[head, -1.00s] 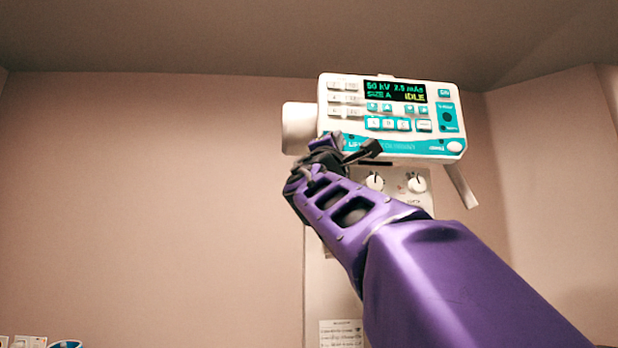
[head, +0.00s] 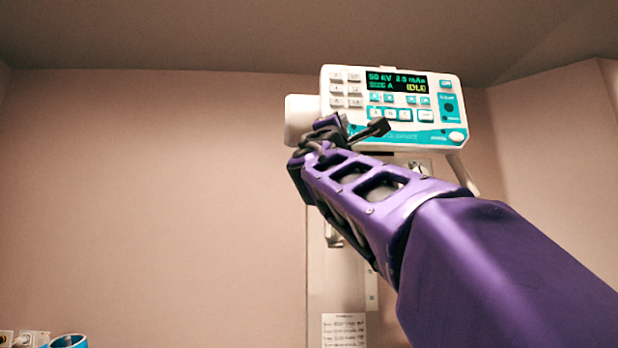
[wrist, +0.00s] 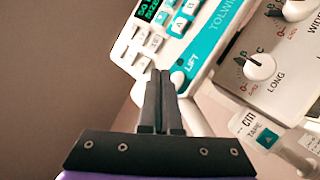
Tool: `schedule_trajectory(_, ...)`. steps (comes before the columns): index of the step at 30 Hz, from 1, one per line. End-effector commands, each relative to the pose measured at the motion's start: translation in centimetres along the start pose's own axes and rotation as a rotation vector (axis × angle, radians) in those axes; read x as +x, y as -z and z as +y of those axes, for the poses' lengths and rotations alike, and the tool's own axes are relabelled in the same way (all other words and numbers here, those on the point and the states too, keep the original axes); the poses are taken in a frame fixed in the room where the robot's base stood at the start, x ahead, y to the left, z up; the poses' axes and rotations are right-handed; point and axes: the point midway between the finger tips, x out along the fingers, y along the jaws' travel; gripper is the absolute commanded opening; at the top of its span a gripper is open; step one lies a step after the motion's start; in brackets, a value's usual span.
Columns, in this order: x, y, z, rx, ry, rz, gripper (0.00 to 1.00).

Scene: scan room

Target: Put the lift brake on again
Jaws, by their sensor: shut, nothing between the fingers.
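The control panel (head: 393,150), white and teal with a lit display (head: 397,81), hangs high on the column in the head view. In the wrist view its lower edge carries the word LIFT beside a small round white knob (wrist: 178,77). My gripper (wrist: 161,74) is shut and empty, its black fingertips pointing at the panel's edge just left of that knob. I cannot tell whether they touch it.
Below the panel, the wrist view shows a plate with a white LONG knob (wrist: 258,66) and another white knob (wrist: 297,9). A tape housing (wrist: 268,138) is at lower right.

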Motion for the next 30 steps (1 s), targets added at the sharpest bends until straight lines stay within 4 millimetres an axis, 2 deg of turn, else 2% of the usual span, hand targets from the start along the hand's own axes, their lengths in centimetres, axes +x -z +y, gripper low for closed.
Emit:
schedule_trajectory(3,-1.1,-0.7,0.4,0.004,-0.001,0.0,0.0)
schedule_trajectory(10,-2.4,-1.7,1.5,0.003,-0.001,0.0,0.0)
schedule_trajectory(30,-2.5,-1.8,1.8,-0.001,0.0,0.0,0.0)
